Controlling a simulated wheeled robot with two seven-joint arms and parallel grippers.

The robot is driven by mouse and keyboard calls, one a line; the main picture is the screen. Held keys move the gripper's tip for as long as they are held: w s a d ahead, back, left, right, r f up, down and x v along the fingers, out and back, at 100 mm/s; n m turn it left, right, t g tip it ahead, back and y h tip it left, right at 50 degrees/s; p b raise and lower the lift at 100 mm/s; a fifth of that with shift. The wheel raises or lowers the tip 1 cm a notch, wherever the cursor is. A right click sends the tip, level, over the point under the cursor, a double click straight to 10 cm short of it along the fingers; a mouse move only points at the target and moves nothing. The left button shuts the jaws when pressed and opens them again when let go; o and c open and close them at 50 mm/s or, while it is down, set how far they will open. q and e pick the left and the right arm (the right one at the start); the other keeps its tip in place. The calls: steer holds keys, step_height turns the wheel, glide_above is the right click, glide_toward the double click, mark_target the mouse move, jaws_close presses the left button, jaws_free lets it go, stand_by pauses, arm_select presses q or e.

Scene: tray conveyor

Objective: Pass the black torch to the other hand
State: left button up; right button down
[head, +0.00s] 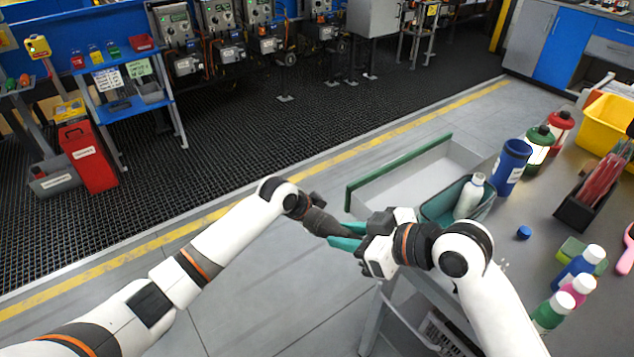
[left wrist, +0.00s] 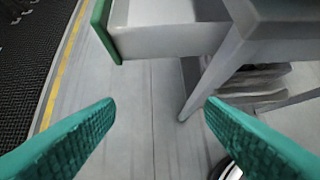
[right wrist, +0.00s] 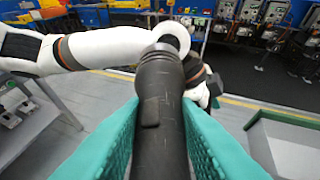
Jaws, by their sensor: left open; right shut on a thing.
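The black torch (head: 322,223) is held in the air over the floor, left of the table. My right gripper (head: 347,236) is shut on it. In the right wrist view the torch (right wrist: 158,85) lies lengthwise between the teal fingers, its wide head pointing away towards my left arm. My left gripper (left wrist: 160,104) is open, with nothing between its fingers in the left wrist view. In the head view its wrist end is close beside the torch's far end; its fingers are mostly hidden, and I cannot tell whether they touch the torch.
The grey table (head: 520,232) on the right bears a teal bin (head: 436,208) with a white bottle (head: 469,197), a blue cup (head: 511,166) and several bottles. An open drawer-like tray (head: 408,182) with a green front sticks out behind my right gripper.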

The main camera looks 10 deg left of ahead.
arm_select(q)
step_height(320, 180, up, 11)
steer(key=d+m, duration=0.3)
step_height(320, 180, up, 18)
steer(key=m+g+y, duration=0.2)
steer(key=m+y, duration=0.1)
steer(key=m, duration=0.8)
glide_above(330, 223)
steer(key=s+a, duration=0.1)
steer(key=s, duration=0.3)
steer(key=x, duration=1.2)
steer(key=shift+w+a, duration=0.1)
steer(key=shift+a, duration=0.25)
steer(key=c, duration=1.1)
steer(key=o, duration=1.1)
